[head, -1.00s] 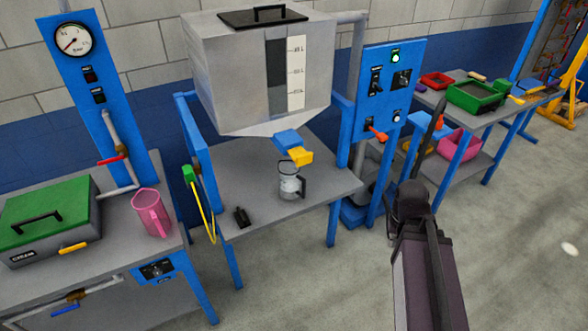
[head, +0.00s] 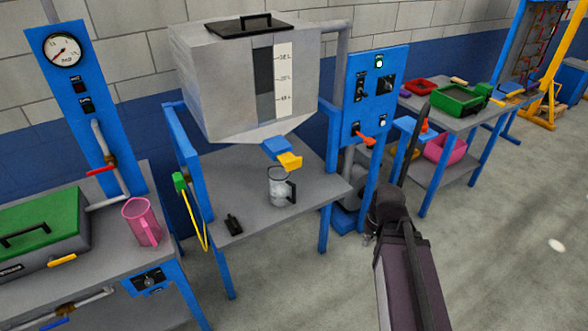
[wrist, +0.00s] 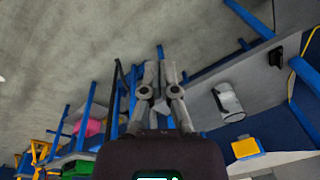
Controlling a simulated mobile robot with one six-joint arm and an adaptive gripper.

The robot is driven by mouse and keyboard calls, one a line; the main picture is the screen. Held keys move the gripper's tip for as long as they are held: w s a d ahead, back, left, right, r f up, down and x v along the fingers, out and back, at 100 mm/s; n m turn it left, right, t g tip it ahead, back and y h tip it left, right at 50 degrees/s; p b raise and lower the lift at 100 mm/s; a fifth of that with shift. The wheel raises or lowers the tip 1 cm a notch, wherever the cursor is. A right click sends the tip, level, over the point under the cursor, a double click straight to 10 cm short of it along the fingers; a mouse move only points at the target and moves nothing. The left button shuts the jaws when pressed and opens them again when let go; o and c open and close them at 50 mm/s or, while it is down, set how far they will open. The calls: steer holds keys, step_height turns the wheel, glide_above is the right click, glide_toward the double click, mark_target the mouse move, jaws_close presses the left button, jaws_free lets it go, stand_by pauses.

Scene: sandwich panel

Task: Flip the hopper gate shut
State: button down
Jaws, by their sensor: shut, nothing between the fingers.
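The grey hopper (head: 215,85) stands in a blue frame at the centre of the head view. Under its outlet is a blue block (head: 275,147) with the yellow gate handle (head: 290,161) sticking out to the front right. The handle also shows at the lower right of the wrist view (wrist: 247,148). A clear jug (head: 279,187) stands on the table below the outlet. In the wrist view my gripper (wrist: 160,66) is shut and empty, apart from the handle and jug. I cannot make out its fingers in the head view.
A blue control panel (head: 363,105) with switches and an orange lever stands right of the hopper. A small black object (head: 233,223) lies on the hopper table (head: 325,192). A pink jug (head: 141,222) and green-lidded box (head: 45,222) are left. Open floor lies to the right.

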steer(key=w+a+f+m+t+y+b, duration=0.2)
steer(key=w+a+t+y+b, duration=0.3)
steer(key=w+a+y+b, duration=0.45)
steer(key=w+a+r+m+t+b, duration=0.3)
steer(key=w+a+m+t+b, duration=0.1)
steer(key=w+m+t+b, duration=0.3)
steer(key=shift+w+a+m+t, duration=0.2)
steer(key=shift+w+m+t, duration=0.8)
steer(key=shift+w, duration=0.45)
steer(key=shift+w, duration=0.1)
